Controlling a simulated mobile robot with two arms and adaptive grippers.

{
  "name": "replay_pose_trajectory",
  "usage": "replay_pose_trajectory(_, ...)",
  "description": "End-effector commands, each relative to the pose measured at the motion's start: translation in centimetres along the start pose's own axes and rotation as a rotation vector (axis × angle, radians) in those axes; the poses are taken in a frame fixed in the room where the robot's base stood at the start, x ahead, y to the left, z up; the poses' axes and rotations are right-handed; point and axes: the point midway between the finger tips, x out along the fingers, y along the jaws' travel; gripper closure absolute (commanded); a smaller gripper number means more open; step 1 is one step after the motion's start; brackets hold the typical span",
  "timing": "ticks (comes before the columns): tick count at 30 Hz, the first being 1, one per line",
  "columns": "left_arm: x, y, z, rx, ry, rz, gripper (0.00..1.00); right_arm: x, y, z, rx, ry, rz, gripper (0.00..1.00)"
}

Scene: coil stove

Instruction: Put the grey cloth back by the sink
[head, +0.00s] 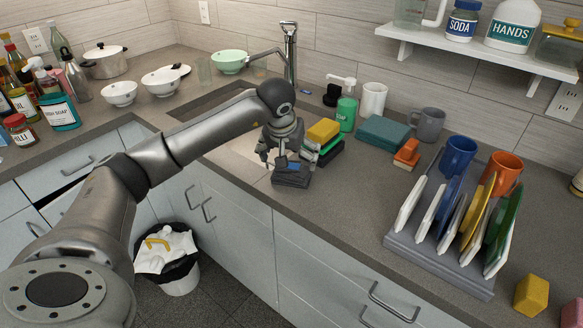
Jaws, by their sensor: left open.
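A small dark grey folded bundle (290,179), which looks like the grey cloth, lies on the counter by the front right corner of the sink (205,103). My left gripper (279,162) points down right over it, with its fingers open. A small blue patch shows at the bundle's top beside the fingers; I cannot tell what it belongs to. Whether the fingers touch the bundle is unclear. My forearm hides part of the sink. My right gripper is not in view.
Sponges (323,131) stand close right of the gripper, with a green soap bottle (346,114) behind. A folded teal cloth (383,132) lies further right. A dish rack (437,262) with plates and mugs stands at right. Counter between bundle and rack is clear.

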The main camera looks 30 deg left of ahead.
Motion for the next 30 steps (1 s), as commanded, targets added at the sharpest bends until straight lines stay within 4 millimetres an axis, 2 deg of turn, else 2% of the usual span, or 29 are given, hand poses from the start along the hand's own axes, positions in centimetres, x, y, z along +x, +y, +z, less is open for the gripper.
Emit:
replay_pose_trajectory(3,-2.5,0.0,-0.1,0.001,0.004,0.001,0.0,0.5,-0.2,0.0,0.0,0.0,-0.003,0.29)
replay_pose_trajectory(10,-5.4,0.0,0.0,0.0,0.001,0.0,0.0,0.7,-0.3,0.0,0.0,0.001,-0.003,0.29)
replay_pose_trajectory(15,-5.9,0.0,0.0,0.001,-0.001,0.0,0.0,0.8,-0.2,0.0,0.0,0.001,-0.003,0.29)
replay_pose_trajectory(30,-5.8,0.0,0.0,0.0,-0.002,0.0,0.0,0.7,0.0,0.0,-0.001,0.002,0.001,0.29)
